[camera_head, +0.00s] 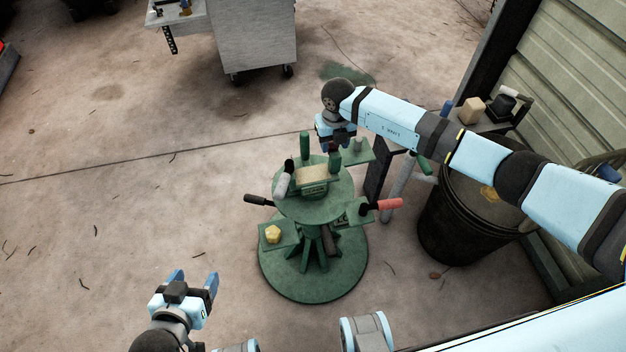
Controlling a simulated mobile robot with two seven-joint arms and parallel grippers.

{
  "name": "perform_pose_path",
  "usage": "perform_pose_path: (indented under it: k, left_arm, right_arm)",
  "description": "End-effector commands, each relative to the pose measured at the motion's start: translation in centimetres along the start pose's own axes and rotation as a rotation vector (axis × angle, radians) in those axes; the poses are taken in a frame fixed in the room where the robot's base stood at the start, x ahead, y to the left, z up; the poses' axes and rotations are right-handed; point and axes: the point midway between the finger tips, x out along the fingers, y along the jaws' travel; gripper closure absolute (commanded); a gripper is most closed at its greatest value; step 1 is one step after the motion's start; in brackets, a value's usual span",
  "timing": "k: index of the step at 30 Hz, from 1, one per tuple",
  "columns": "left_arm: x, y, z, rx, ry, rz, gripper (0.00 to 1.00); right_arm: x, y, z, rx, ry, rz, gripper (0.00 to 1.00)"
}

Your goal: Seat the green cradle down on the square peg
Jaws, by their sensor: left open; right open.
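A green farrier caddy (287,208) stands on the floor, with a round top on a ribbed column and a wide round base. A green block-like piece with a tan upper face (316,175) sits near the middle of the top. It may be the cradle, but I cannot tell for sure. An upright green piece (334,161) stands just behind it. No square peg can be made out. My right gripper (336,146) is open above the caddy's far side, close over that upright piece; contact is unclear. My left gripper (193,280) is open and empty, in front and left of the caddy.
Side trays project from the caddy, one with a yellow piece (272,234). Black, white and red handles (389,204) stick out around it. A dark barrel (455,225) stands at right, under my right arm. A grey cart (252,40) is behind. The floor at left is clear.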

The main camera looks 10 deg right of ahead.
Motion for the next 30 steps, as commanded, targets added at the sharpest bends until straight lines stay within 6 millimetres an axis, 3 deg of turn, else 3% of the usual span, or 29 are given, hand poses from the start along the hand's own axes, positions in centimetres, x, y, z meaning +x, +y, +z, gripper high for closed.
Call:
perform_pose_path:
  k: [12,16,17,30]
  left_arm:
    - [-0.17,0.02,-0.29,0.0,0.0,0.0,0.31]
    - [-0.17,0.02,-0.29,0.0,0.0,0.0,0.31]
    - [-0.17,0.02,-0.29,0.0,0.0,0.0,0.31]
    - [-0.17,0.01,-0.28,0.0,0.0,0.0,0.31]
  right_arm:
    - [-0.47,0.09,-0.01,0.0,0.0,0.0,0.53]
    - [-0.46,0.09,-0.01,0.0,0.0,0.0,0.26]
    - [-0.46,0.09,-0.01,0.0,0.0,0.0,0.24]
    - [-0.42,0.08,-0.03,0.0,0.001,-0.001,0.24]
